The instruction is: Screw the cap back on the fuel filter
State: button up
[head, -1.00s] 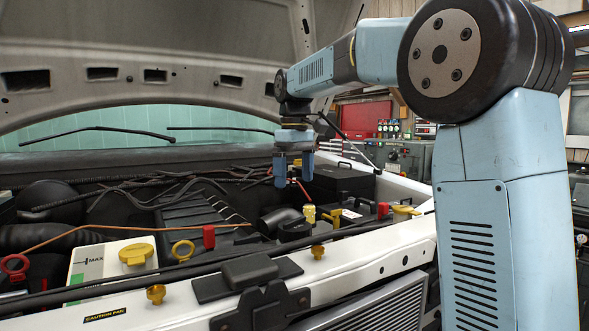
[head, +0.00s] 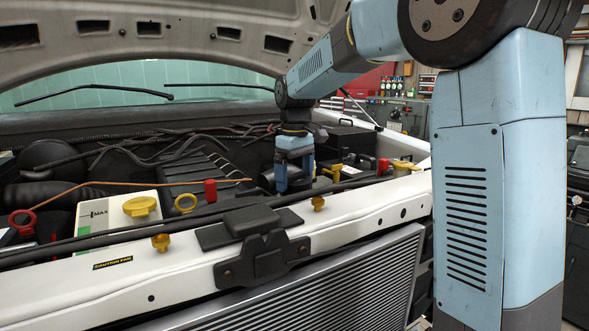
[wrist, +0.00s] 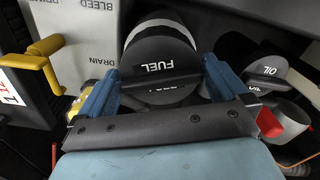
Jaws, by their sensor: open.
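A black OIL cap (wrist: 264,68) sits close to the right finger, with a red tab (wrist: 268,122) below it. A yellow handle (wrist: 42,62) stands left by a panel marked BLEED and DRAIN. The white front rail (head: 355,210) crosses before the bay; the raised hood (head: 200,25) hangs above.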

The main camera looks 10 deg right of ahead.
jog(key=c, duration=0.9)
jog(key=m, duration=0.3)
jog(key=shift+m, duration=0.4)
jog(key=m, duration=0.3)
jog(key=shift+m, duration=0.3)
jog(key=m, duration=0.7)
jog(key=o, duration=0.9)
